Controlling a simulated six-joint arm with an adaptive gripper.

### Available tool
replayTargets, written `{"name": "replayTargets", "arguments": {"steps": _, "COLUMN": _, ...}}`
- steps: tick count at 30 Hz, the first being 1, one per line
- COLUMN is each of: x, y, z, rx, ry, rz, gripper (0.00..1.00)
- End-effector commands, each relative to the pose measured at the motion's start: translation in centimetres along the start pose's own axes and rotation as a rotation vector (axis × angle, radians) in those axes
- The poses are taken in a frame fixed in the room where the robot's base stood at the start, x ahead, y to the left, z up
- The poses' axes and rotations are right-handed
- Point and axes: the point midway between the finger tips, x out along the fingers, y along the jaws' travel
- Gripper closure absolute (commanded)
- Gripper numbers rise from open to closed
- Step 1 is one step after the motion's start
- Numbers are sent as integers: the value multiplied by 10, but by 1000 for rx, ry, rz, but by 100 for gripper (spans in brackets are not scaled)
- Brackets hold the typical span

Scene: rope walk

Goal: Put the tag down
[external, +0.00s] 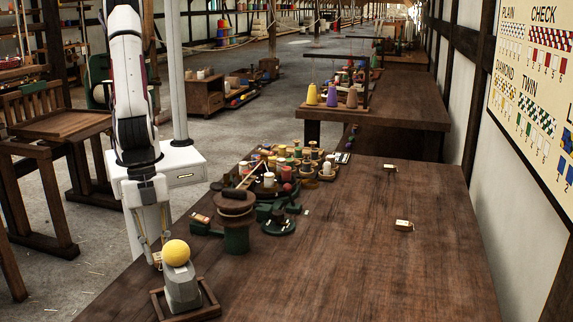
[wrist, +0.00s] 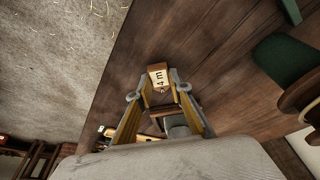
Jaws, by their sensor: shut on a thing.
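My gripper (external: 154,248) points down near the left edge of the table, just behind the yellow ball on its grey stand. In the wrist view its fingers (wrist: 159,91) are closed around a small wooden tag (wrist: 158,73) with a pale face marked "4 m". The tag also shows in the external view (external: 157,259), small and partly hidden by the fingers. It is over the table, close to the edge; I cannot tell whether it touches the wood.
The yellow ball (external: 176,251) and grey stand (external: 182,287) sit in a wooden tray (external: 160,306). A green-based spool (external: 236,238) and crowded bobbins (external: 290,160) lie beyond. Similar small blocks (external: 403,225) (external: 389,167) rest on the right. The table's middle and front right are clear.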

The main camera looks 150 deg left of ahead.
Motion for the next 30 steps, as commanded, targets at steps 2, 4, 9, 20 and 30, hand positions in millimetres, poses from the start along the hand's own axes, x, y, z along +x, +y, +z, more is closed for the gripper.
{"name": "replayTargets", "arguments": {"steps": 2, "x": 8, "y": 0, "z": 3, "rx": 0, "ry": -3, "rz": 0, "gripper": 89}}
{"name": "replayTargets", "arguments": {"steps": 4, "x": 11, "y": 0, "z": 4, "rx": 1, "ry": -1, "rz": 0, "gripper": 89}}
{"name": "replayTargets", "arguments": {"steps": 9, "x": 12, "y": 0, "z": 4, "rx": 1, "ry": -1, "rz": 0, "gripper": 89}}
{"name": "replayTargets", "arguments": {"steps": 20, "x": 15, "y": 0, "z": 5, "rx": 1, "ry": -1, "rz": 0, "gripper": 75}}
{"name": "replayTargets", "arguments": {"steps": 30, "x": 15, "y": 0, "z": 5, "rx": 1, "ry": -1, "rz": 0, "gripper": 63}}
